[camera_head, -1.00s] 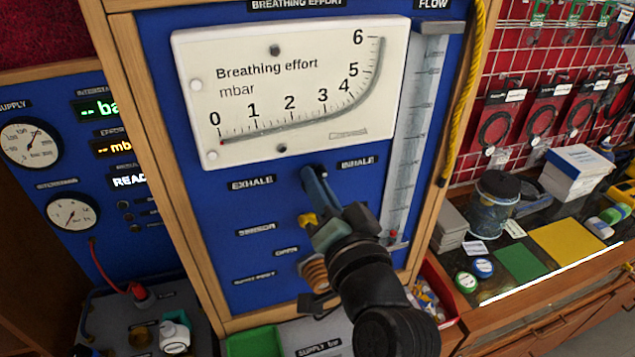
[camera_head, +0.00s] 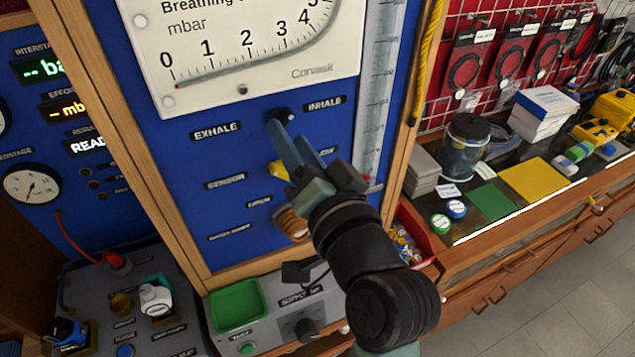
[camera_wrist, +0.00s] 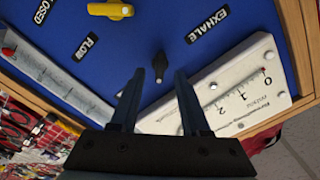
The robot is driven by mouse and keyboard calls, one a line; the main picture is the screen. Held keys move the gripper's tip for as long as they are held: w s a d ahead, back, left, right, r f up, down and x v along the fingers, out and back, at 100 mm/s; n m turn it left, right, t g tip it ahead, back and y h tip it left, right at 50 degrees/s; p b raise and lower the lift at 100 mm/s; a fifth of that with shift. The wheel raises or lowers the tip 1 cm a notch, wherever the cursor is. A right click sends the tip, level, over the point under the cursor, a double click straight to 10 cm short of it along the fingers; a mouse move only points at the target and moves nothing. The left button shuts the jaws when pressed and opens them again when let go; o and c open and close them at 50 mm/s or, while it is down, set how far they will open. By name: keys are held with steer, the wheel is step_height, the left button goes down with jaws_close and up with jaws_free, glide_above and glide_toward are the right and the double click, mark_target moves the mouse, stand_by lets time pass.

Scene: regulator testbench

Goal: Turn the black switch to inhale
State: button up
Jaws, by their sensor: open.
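The black switch (camera_head: 283,115) is a small knob on the blue panel, between the EXHALE label (camera_head: 216,131) and the INHALE label (camera_head: 324,103). My gripper (camera_head: 292,141) is open, with its fingers pointing at the panel just below the switch in the head view. In the wrist view the switch (camera_wrist: 160,66) shows in the gap between the two open fingertips (camera_wrist: 159,76), with space on both sides. I cannot tell how far the fingertips are from the panel.
A white breathing effort gauge (camera_head: 240,50) is above the switch. A yellow knob (camera_head: 278,170) sits below it, partly close to my fingers; it also shows in the wrist view (camera_wrist: 111,10). A clear flow tube (camera_head: 375,100) runs down the panel's right side.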

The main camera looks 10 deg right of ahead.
steer(key=b+v, duration=0.3)
steer(key=v, duration=0.6)
steer(key=shift+s, duration=0.3)
steer(key=shift+d, duration=0.1)
